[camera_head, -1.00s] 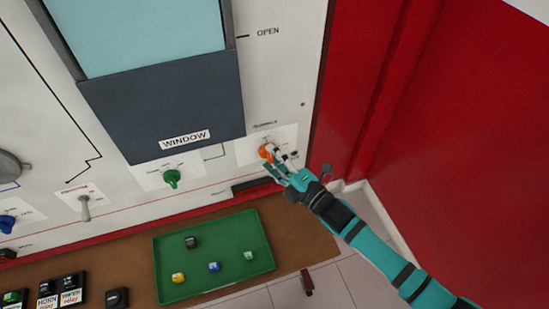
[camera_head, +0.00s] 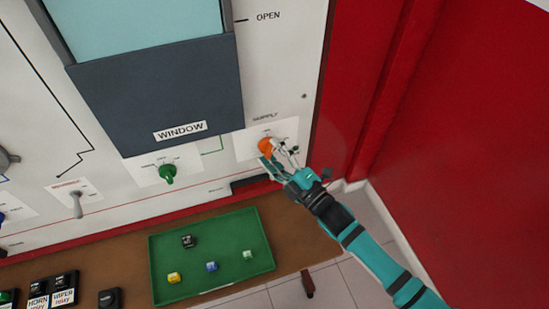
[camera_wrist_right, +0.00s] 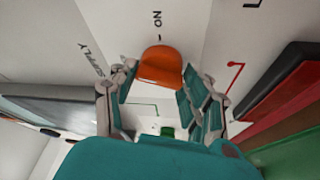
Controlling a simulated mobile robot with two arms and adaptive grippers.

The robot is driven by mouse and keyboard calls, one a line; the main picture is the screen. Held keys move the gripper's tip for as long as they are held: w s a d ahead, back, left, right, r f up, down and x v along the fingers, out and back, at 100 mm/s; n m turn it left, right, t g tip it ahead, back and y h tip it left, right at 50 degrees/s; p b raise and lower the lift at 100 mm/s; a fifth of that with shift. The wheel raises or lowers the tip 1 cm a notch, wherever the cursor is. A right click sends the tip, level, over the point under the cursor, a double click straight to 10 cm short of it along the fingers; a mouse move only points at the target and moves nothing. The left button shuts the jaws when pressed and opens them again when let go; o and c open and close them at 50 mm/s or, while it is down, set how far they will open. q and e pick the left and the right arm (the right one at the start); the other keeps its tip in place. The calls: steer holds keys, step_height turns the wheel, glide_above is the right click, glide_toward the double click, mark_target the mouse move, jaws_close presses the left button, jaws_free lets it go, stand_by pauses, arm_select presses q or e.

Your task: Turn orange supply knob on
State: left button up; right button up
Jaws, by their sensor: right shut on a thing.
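The orange supply knob (camera_head: 266,146) sits on a white plate below the SUPPLY label, at the lower right of the panel. In the right wrist view the knob (camera_wrist_right: 160,66) is at the upper middle, below the ON mark; its exact setting is hard to tell. My right gripper (camera_head: 277,156) reaches in from the lower right and is shut on the knob. In the wrist view its fingers (camera_wrist_right: 160,88) lie on both sides of the knob, which partly hides the contact. My left gripper is not in view.
A green knob (camera_head: 167,173) and a grey toggle switch (camera_head: 77,205) are on the panel to the left. A dark handle (camera_head: 250,184) is below the supply plate. A green tray (camera_head: 225,232) with small coloured pieces lies on the brown ledge. A red wall (camera_head: 465,130) stands at right.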

steer(key=shift+s+a+f+m+t+h+b, duration=0.1)
steer(key=shift+m+t+h+b, duration=0.9)
steer(key=shift+m, duration=2.05)
steer(key=shift+a+f+m+t+h+b, duration=0.1)
steer(key=shift+m+t+h+b, duration=0.85)
steer(key=shift+m, duration=2.15)
steer(key=shift+s+a+f+m+t+h+b, duration=0.1)
steer(key=shift+m+t+h+b, duration=0.85)
steer(key=shift+m, duration=2.4)
steer(key=o, duration=1.2)
steer(key=shift+c, duration=0.2)
steer(key=v, duration=1.2)
steer(key=shift+f, duration=0.2)
steer(key=shift+w, duration=0.15)
